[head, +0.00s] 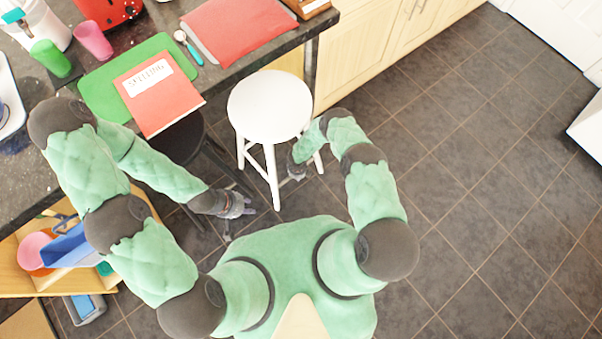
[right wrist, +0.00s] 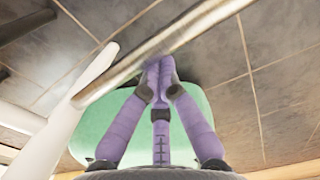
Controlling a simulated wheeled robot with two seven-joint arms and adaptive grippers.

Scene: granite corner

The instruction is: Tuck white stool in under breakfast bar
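The white stool (head: 270,105) stands upright on the tiled floor in front of the breakfast bar (head: 290,45). Its round seat is close to the counter edge, clear of the top. My right gripper (head: 297,170) is low beside the stool's legs at the right. In the right wrist view its fingers (right wrist: 160,75) come together just below a stool rung (right wrist: 165,45), which hides the tips; a grip on it cannot be made out. White legs (right wrist: 45,130) show at the left. My left gripper (head: 242,213) is low, left of the stool, with fingers apart and empty.
A dark stool (head: 180,138) stands under the bar left of the white one. A red spelling book (head: 158,95), green mat (head: 98,98) and red folder (head: 238,30) lie on the counter. A shelf with tubs (head: 40,280) is at the lower left. Floor at the right is clear.

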